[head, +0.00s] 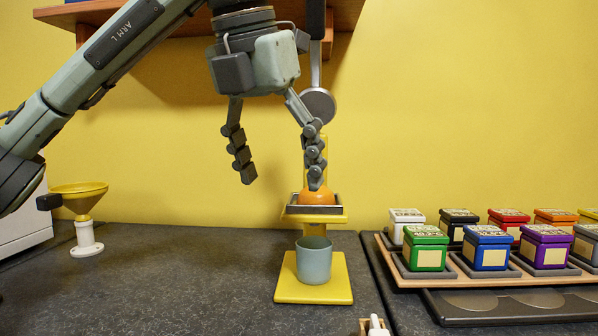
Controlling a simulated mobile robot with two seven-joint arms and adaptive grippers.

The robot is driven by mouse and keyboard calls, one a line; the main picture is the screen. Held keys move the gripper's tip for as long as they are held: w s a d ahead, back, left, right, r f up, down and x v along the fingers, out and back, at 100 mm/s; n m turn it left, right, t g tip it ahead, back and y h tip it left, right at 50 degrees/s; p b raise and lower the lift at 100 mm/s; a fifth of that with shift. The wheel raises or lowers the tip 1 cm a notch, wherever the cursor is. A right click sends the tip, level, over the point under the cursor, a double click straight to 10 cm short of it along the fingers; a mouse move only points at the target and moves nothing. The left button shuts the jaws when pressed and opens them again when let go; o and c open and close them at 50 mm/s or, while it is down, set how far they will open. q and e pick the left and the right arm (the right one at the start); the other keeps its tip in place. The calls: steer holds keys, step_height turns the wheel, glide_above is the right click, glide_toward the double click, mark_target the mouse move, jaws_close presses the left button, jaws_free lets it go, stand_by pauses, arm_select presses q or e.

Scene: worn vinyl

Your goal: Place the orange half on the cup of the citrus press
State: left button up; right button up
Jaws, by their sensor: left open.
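The orange half (318,197) sits in the cup (293,210) of the citrus press, domed side up. The yellow press (330,291) stands on the dark counter, with its upright post against the yellow wall. My left gripper (283,184) is open above the press. Its right finger comes down just over or against the orange half; I cannot tell whether they touch. Its left finger hangs clear, to the left of the press. My right gripper is not in view.
A grey-blue tumbler (314,261) stands on the press base, under the cup. A yellow funnel (78,197) on a white stand is at the left. A tray (450,282) of several coloured boxes is at the right. The counter left of the press is clear.

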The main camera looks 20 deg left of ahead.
arm_select(q)
steer(key=shift+s+a, duration=0.15)
steer(key=shift+s, duration=0.55)
steer(key=shift+s+a, duration=0.1)
steer(key=shift+s, duration=0.55)
